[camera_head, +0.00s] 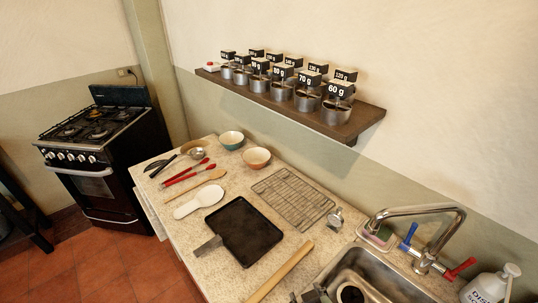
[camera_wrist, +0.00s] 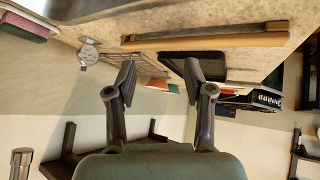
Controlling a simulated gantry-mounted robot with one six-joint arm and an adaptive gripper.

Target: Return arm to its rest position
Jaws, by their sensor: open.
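My gripper (camera_wrist: 159,80) shows in the wrist view with its two dark fingers spread apart and nothing between them. The wrist picture looks upside down, with the counter across the top and the wall below. The fingers appear in front of the counter's far part and the wall. A dark object at the bottom edge of the head view, by the sink, may be part of my arm, but I cannot tell. The wooden wall shelf (camera_head: 366,122) holds several metal cups with black weight labels; part of a shelf (camera_wrist: 66,140) also shows in the wrist view.
The counter (camera_head: 215,262) holds a black griddle pan (camera_head: 245,232), a wire rack (camera_head: 293,198), a wooden rod (camera_head: 280,270), bowls (camera_head: 256,158) and utensils. A sink with a tall faucet (camera_head: 420,212) and a soap bottle (camera_head: 488,290) are at the right. A stove (camera_head: 100,150) stands at the left.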

